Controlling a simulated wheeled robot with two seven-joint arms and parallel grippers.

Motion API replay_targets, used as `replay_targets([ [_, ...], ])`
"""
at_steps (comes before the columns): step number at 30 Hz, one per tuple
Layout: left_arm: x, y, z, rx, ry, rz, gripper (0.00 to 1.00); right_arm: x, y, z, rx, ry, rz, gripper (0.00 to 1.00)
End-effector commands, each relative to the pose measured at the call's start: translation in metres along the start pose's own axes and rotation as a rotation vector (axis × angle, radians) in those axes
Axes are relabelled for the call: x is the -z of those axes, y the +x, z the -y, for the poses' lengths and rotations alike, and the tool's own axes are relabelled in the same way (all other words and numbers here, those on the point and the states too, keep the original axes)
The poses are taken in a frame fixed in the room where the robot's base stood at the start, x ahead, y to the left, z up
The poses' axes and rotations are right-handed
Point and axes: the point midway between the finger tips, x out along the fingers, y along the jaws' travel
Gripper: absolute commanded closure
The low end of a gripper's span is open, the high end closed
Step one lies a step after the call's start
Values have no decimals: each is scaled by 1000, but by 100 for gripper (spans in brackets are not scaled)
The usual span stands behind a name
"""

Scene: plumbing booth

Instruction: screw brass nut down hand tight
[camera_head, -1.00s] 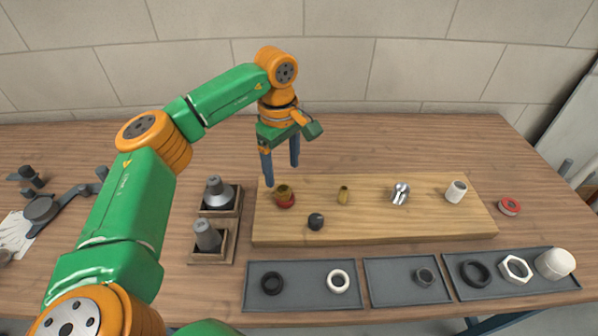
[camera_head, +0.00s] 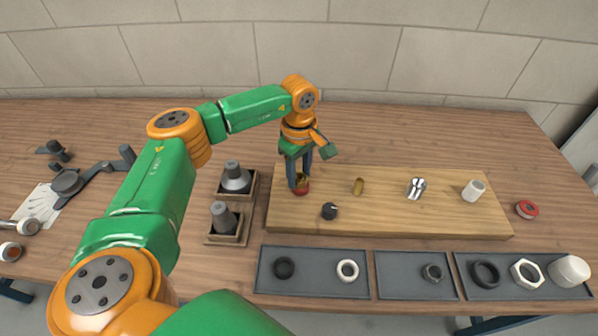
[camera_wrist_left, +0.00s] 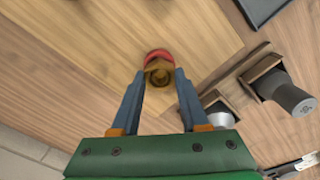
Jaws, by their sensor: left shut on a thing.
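The brass nut (camera_head: 301,179) sits on top of a red fitting (camera_head: 302,190) near the left end of the wooden board (camera_head: 400,226). My left gripper (camera_head: 299,182) points down over it, its two dark fingers shut on the nut from either side. In the left wrist view the nut (camera_wrist_left: 159,75) shows as a brass ring between the fingertips (camera_wrist_left: 160,77), with the red fitting (camera_wrist_left: 158,54) beyond it. The threads are hidden. My right gripper is not seen.
A dark knob (camera_head: 329,211), a brass piece (camera_head: 358,187), a chrome part (camera_head: 416,187) and a white cylinder (camera_head: 473,191) are on the board. Two wooden holders with grey cones (camera_head: 236,178) stand left. Grey trays (camera_head: 314,282) with rings lie in front. A red-rimmed roll (camera_head: 527,209) is right.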

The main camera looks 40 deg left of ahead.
Motion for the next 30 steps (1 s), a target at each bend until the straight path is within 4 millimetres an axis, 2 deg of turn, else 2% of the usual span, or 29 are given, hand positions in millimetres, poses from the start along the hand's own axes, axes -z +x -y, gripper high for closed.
replay_targets([
  [2,0,0,0,0,21,0,100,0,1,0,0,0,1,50],
  [7,0,3,0,0,376,1,100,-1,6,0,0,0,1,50],
  [11,0,2,0,0,536,1,100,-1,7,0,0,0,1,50],
  [18,-1,4,-1,0,994,0,100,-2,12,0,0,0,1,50],
  [24,-1,3,-1,0,1034,0,100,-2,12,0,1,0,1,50],
  [25,-1,3,-1,0,1033,0,51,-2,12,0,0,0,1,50],
  [28,-1,3,-1,0,1032,0,24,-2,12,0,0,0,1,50],
  [30,0,3,-1,0,1032,0,21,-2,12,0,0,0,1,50],
])
